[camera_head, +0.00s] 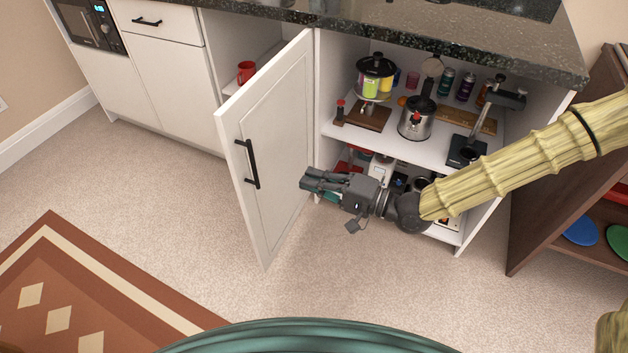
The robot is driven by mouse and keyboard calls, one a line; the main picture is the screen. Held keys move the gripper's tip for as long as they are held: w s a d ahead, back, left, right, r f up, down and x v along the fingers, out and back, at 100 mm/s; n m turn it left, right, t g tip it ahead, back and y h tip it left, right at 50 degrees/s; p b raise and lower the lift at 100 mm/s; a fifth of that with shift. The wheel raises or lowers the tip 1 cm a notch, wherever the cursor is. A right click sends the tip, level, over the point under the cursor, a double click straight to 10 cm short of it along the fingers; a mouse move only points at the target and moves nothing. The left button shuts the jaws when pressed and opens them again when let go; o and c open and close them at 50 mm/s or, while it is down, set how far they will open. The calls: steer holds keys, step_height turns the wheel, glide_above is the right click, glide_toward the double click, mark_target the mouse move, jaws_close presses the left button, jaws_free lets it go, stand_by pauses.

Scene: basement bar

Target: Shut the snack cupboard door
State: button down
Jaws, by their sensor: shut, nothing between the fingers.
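The white snack cupboard door (271,142) stands wide open in the head view, swung out toward me from its hinge side at the left of the cupboard. Its black bar handle (247,164) is on the face turned to the left. The open cupboard (345,136) shows two shelf levels with cans, a pot, a kettle and other items. My gripper (306,180) is shut and empty. It is at the lower right part of the door, on its inner side, with the fingertips pointing left at the door. I cannot tell whether they touch it.
A dark stone countertop (430,38) runs above the cupboard. A brown shelf unit (535,235) with blue and green discs stands at the right. A patterned rug (110,275) lies at lower left. Carpet left of the door is clear. An open compartment with a red mug (246,71) is behind the door.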

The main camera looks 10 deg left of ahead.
steer(key=b+x, duration=0.1)
steer(key=x, duration=1)
steer(key=shift+a, duration=0.2)
